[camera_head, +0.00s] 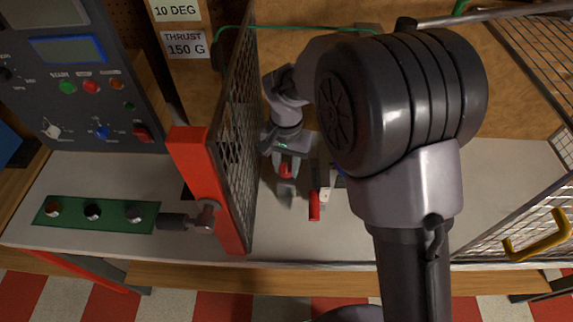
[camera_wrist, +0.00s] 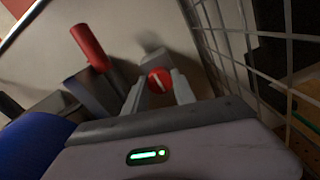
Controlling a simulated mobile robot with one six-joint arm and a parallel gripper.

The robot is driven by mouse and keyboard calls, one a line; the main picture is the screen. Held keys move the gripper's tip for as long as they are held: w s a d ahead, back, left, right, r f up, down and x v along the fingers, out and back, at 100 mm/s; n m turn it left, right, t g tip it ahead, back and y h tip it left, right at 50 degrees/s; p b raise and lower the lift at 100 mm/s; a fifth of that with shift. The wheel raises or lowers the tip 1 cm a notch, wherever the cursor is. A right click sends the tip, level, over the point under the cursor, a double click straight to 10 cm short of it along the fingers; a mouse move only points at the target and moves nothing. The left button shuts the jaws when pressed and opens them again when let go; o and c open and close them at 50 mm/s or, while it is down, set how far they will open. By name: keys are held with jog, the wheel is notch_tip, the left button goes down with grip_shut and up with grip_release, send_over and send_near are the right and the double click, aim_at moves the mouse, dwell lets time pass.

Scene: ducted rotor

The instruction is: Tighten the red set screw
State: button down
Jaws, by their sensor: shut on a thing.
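The red set screw (camera_wrist: 159,80) shows in the wrist view as a round red head with a pale slot, set by a grey block. My gripper (camera_wrist: 158,92) has its two fingers shut on the screw head, one on each side. In the head view my gripper (camera_head: 286,172) points down inside the mesh enclosure, with the red screw (camera_head: 286,170) between its fingertips. My own arm hides much of the rotor area behind it.
A red-handled lever (camera_head: 314,205) stands close to my gripper, also seen in the wrist view (camera_wrist: 89,47). The mesh panel (camera_head: 238,130) with its red frame (camera_head: 207,185) is close on the left. A control panel (camera_head: 85,75) and green tray (camera_head: 95,214) lie beyond it.

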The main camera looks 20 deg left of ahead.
aim_at(287, 168)
jog(key=c, duration=1)
grip_release()
jog(key=shift+c, duration=0.2)
notch_tip(287, 168, up, 18)
jog(key=p, duration=0.5)
jog(key=shift+f+p, duration=0.25)
jog(key=shift+p, duration=0.05)
